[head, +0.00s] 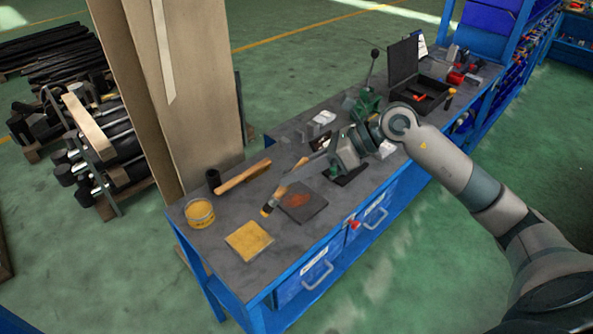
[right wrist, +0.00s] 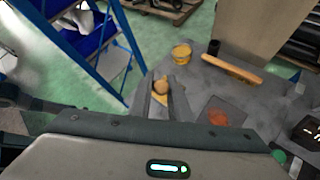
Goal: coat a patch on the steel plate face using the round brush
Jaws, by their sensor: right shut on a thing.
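My right gripper (head: 291,181) reaches in from the right in the head view, shut on the round brush (head: 270,205). The brush points down-left, with its tip just left of the steel plate (head: 311,211); I cannot tell whether it touches anything. The dark, flat plate lies on the bench with a reddish-brown patch on its face. In the right wrist view the brush head (right wrist: 161,87) appears left of the plate (right wrist: 237,116), with a gap between them. A yellow tin (head: 200,213) stands at the bench's left end. My left gripper is out of view.
A yellow square (head: 249,239) lies near the front edge. A green vice (head: 366,104) and an open black case (head: 405,65) are farther right. A tall tan column (head: 190,80) rises behind the bench.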

